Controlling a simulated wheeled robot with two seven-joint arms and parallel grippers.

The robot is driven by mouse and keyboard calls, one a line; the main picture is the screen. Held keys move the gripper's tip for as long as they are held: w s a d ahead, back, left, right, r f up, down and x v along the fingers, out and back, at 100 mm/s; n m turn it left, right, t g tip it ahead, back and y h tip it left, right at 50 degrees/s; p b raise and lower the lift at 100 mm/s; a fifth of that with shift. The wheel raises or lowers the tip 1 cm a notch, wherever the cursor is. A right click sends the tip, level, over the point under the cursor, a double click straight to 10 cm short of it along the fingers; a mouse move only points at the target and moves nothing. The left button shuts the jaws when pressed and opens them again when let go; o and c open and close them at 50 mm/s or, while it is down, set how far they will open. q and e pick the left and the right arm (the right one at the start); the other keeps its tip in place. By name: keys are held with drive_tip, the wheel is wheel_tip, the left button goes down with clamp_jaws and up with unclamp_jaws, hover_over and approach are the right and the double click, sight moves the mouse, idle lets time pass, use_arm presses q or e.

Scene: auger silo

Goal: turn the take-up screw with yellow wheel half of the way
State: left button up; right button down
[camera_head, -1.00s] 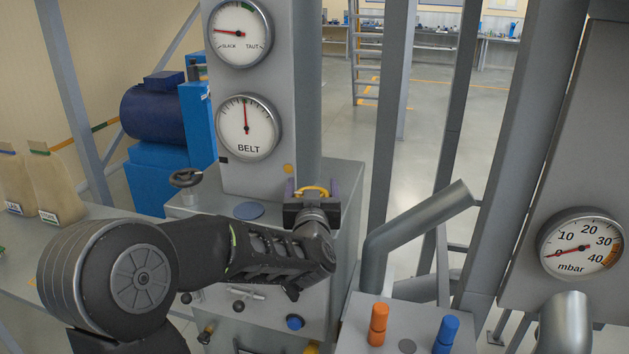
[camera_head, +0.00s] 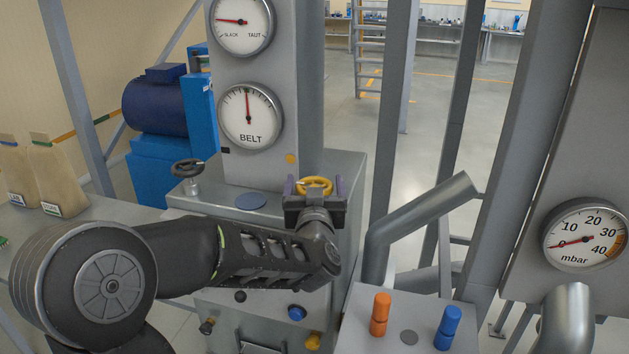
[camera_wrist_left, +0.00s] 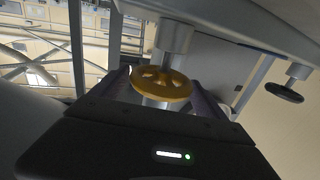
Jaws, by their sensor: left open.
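The yellow wheel (camera_head: 314,184) of the take-up screw is at the right end of the grey cabinet top, below the gauge column. In the left wrist view the yellow wheel (camera_wrist_left: 161,83) sits on a metal shaft, between the fingers. My left gripper (camera_head: 313,187) is open, with one purple-grey finger on each side of the wheel; I cannot tell if they touch it. The upper slack/taut gauge (camera_head: 241,22) has its needle toward the slack side. The belt gauge (camera_head: 250,116) has its needle pointing nearly straight up. My right gripper is not in view.
A dark handwheel (camera_head: 188,171) stands at the cabinet's left. An orange peg (camera_head: 380,314) and a blue peg (camera_head: 448,328) stand on a box at front right. A slanted grey pipe (camera_head: 420,212) rises right of the gripper. The mbar gauge (camera_head: 583,238) is at far right.

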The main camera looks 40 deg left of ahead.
use_arm(q)
drive_tip(key=v, duration=0.4)
drive_tip(key=shift+s+d+b, duration=0.15)
drive_tip(key=shift+s+b, duration=0.15)
drive_tip(key=shift+s, duration=0.05)
